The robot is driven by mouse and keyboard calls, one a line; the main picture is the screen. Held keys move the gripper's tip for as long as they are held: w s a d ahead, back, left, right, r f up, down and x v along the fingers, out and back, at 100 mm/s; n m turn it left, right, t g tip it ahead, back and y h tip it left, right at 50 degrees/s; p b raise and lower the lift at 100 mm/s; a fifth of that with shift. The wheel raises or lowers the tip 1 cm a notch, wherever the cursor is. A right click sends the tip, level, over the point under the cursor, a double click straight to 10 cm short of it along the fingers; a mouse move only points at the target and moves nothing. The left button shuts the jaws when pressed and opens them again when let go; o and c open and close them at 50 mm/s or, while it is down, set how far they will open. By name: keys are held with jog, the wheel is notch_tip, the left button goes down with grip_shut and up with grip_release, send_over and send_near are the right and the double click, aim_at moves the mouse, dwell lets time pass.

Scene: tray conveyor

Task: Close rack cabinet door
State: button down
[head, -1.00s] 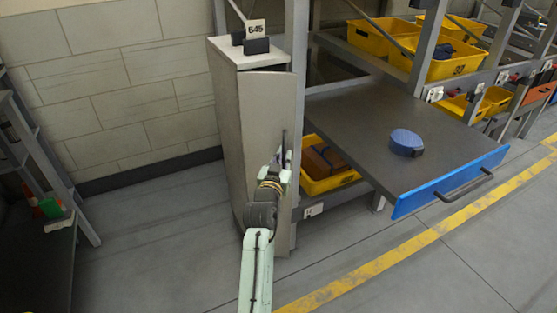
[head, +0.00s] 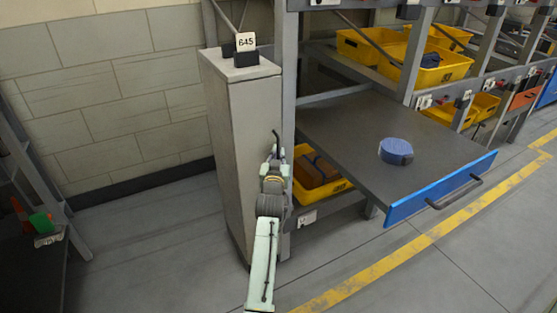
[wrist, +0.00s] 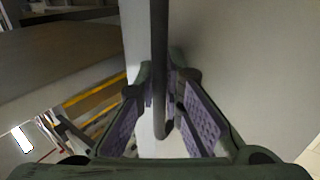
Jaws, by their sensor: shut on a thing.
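The rack cabinet (head: 222,150) is a tall narrow grey box standing left of the shelving. Its door (head: 256,120) is on the front and looks flush with the body, with no gap that I can make out. A dark vertical bar handle (wrist: 160,70) runs down between my fingers in the wrist view. My gripper (head: 276,150) is at the door's right edge, and the wrist view shows its purple-padded fingers (wrist: 163,105) closed around the handle. My arm hides the lower right of the door.
A sign reading 645 (head: 246,42) stands on the cabinet. To the right, a wide drawer (head: 350,125) with a blue front (head: 440,190) is pulled out and carries a blue object (head: 396,151). A yellow bin (head: 305,192) sits below it.

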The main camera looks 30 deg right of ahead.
jog(key=shift+w+d, duration=0.15)
jog(key=shift+w, duration=0.05)
jog(key=shift+f, duration=0.1)
jog(key=c, duration=1.7)
grip_release()
jog(key=shift+w, duration=0.1)
jog(key=v, duration=1.2)
